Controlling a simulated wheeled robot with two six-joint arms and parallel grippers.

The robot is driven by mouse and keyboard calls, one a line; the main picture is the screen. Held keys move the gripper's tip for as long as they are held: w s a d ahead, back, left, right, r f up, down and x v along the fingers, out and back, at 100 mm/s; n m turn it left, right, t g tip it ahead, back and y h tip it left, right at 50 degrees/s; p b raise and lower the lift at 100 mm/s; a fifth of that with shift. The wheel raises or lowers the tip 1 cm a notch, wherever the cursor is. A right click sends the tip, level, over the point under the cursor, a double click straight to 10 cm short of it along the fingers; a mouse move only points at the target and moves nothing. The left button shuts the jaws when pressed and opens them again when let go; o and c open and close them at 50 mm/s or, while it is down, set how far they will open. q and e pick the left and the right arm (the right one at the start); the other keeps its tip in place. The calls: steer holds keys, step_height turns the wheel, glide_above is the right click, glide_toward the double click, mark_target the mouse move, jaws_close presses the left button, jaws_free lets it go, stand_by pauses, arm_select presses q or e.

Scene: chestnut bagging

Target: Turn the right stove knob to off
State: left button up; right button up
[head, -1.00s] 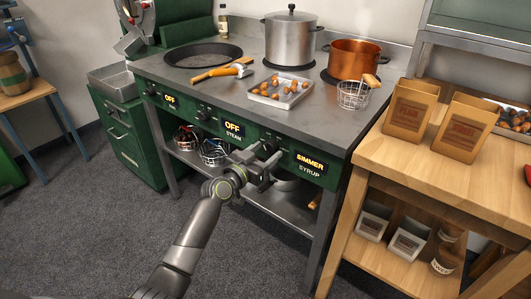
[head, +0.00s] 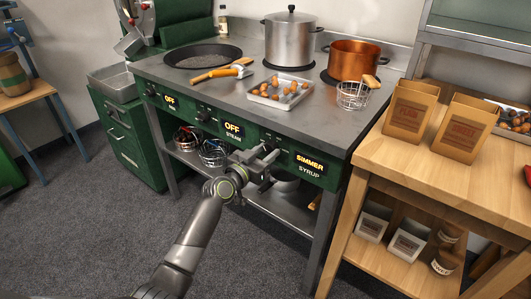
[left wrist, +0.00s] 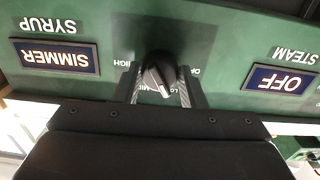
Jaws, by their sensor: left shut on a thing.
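The right stove knob (left wrist: 159,73) is black with a white pointer line and sits on the green front panel. In the left wrist view, which is upside down, its line points toward the LO mark. The SYRUP display (head: 309,164) beside it reads SIMMER. My left gripper (head: 268,152) is at this knob, one finger on each side, shut on it. In the head view the gripper mostly hides the knob. My right gripper is not in view.
On the stove top (head: 222,97) stand a pan (head: 203,55), a steel pot (head: 290,40), a copper pot (head: 354,60) and a tray (head: 262,97) of chestnuts. A wooden table (head: 400,157) stands close on the right.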

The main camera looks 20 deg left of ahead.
arm_select(q)
steer(key=n, duration=0.4)
steer(key=shift+p, duration=0.35)
steer(key=shift+n, duration=0.6)
steer(key=n+p, duration=0.1)
steer(key=n, duration=0.3)
steer(key=shift+n+p, duration=0.35)
steer(key=shift+n, duration=0.85)
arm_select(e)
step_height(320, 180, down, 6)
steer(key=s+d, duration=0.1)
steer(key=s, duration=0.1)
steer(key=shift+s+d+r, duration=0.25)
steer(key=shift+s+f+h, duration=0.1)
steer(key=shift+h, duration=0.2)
arm_select(q)
steer(key=o, duration=1)
